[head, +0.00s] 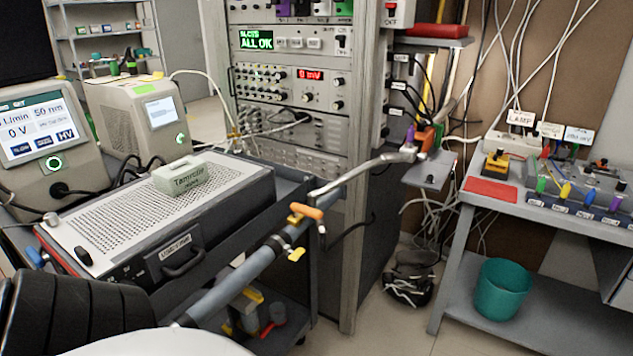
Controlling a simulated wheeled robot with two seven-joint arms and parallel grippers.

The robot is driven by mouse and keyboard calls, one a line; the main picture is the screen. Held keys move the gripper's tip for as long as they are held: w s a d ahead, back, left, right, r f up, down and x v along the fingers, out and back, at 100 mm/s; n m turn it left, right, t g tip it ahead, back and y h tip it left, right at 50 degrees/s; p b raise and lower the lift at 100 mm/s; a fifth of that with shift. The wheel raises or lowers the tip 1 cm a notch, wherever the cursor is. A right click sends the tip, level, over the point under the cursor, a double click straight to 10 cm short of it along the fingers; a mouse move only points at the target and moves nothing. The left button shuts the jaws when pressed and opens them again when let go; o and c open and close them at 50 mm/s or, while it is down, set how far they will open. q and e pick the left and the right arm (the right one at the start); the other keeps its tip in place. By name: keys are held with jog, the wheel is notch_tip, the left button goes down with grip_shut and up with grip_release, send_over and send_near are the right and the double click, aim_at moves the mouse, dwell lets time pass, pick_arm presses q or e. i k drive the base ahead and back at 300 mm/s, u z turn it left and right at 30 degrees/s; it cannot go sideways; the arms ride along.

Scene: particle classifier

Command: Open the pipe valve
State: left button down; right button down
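A grey pipe (232,283) slopes up from the lower middle toward the instrument rack. A valve with an orange handle (307,211) sits on the upper part of this pipe, beside the rack's front corner post. The handle points to the right and slightly down in the picture. A small yellow piece (296,255) sticks out below the pipe near the valve. A silver bent tube (365,170) runs from the valve area to the right. Neither of my grippers shows; only a dark ribbed part and a pale part of mine appear at the lower left.
A perforated grey instrument box (150,215) with a pale green block (181,175) on it stands left of the pipe. The instrument rack (296,90) rises behind. A bench (455,235) stands at right, with a teal bin (501,289) on its lower shelf. Loose cables hang around.

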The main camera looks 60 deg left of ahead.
aim_at(295, 208)
jog(key=u, duration=1.05)
jog(key=i, duration=0.95)
jog(key=u, duration=0.9)
